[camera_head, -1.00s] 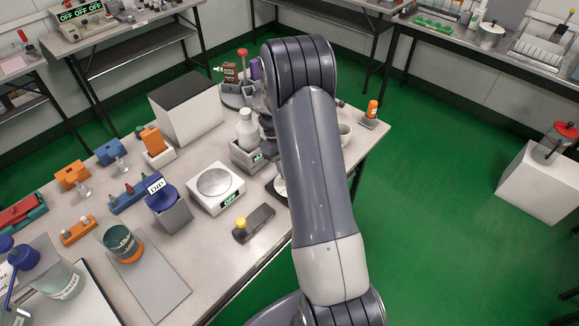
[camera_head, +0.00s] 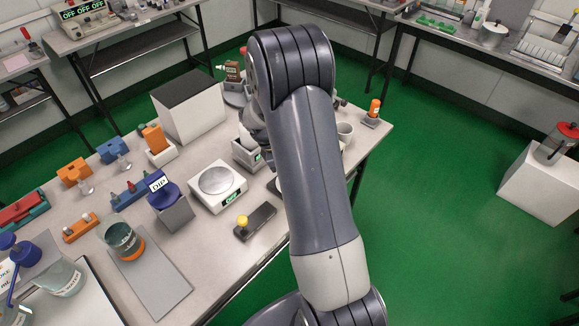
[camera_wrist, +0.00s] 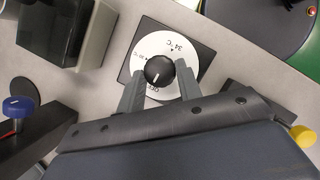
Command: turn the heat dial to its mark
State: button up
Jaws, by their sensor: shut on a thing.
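The heat dial is a round black knob (camera_wrist: 159,70) on a white disc (camera_wrist: 185,50), set on a dark square plate (camera_wrist: 127,68) in the wrist view. The disc carries a "34°C" mark at its upper right, smaller print at the left and what looks like "OFF" at the bottom. A white line on the knob points down toward that bottom print. My gripper (camera_wrist: 158,72) has one finger on each side of the knob and is shut on it.
A white scale (camera_head: 216,187) and a dark block with a yellow knob (camera_head: 243,220) stand left of my arm.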

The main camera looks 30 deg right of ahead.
jog(key=shift+n, duration=0.4)
jog(key=o, duration=1)
jog(key=shift+c, duration=0.2)
jog(key=shift+r, duration=0.1)
jog(key=v, duration=1)
jog(key=shift+a+r, duration=0.2)
jog(key=shift+r, duration=0.1)
jog(key=shift+s, duration=0.15)
